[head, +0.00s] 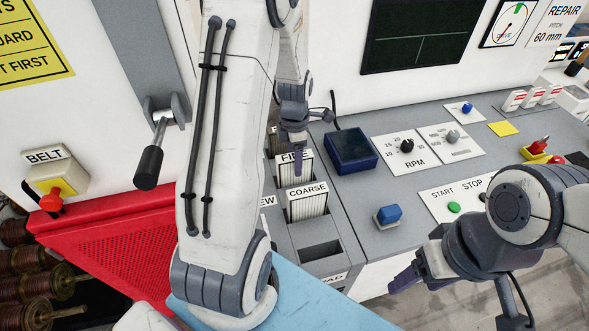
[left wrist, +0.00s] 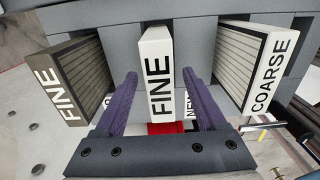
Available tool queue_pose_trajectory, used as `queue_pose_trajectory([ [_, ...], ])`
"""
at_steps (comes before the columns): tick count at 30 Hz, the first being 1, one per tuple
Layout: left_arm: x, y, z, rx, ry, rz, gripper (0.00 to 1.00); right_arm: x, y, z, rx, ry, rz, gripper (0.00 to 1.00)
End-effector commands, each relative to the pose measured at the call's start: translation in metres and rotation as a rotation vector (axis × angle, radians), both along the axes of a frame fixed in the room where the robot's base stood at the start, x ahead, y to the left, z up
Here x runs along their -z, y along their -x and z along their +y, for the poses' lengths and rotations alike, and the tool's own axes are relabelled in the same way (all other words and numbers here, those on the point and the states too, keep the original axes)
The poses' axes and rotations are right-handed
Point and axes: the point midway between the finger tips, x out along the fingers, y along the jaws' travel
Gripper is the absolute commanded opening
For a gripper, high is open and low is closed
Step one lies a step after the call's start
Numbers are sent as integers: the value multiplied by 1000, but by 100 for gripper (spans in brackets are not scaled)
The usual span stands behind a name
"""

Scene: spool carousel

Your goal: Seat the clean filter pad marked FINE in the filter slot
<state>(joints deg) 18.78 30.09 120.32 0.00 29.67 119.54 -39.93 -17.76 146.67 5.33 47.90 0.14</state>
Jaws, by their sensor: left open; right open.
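A clean white pad marked FINE (head: 295,168) stands in a grey rack in the head view. In the left wrist view this FINE pad (left wrist: 157,75) is between the two purple fingers of my left gripper (left wrist: 165,85). The left gripper (head: 293,138) is open around it, with a gap showing at each side. A dingy brown-grey FINE pad (left wrist: 75,80) stands to the left and a white COARSE pad (left wrist: 260,72) to the right. An empty slot (head: 320,250) lies in front of the COARSE pad. My right gripper (head: 408,280) is open and empty over the console's front edge.
The grey console carries a dark blue box (head: 351,150), a blue button (head: 388,215), RPM dials (head: 407,146) and a green start button (head: 454,207). A red perforated guard (head: 120,245) and a black-handled lever (head: 149,165) are at the left. My left arm hides part of the rack.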

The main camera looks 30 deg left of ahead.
Motion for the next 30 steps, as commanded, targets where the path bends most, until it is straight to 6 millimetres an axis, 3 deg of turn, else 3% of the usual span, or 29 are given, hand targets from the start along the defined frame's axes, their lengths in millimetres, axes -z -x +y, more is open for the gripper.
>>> queue_pose_trajectory([
  [8, 7, 0, 0, 0, 0, -1, 72, -1, 0, 0, 0, 0, 0, 67],
  [9, 7, 0, 0, 0, 0, -1, 69, -1, 0, 0, 0, 0, 0, 67],
  [14, 6, 0, 0, 1, 0, -1, 7, -1, 0, 0, 0, 0, 0, 67],
  [15, 6, 0, 0, 1, 0, -1, 0, -1, 0, 0, 0, 0, 0, 67],
  [30, 6, 0, 0, 1, 0, -1, 0, -1, 0, 0, 0, 0, 0, 67],
])
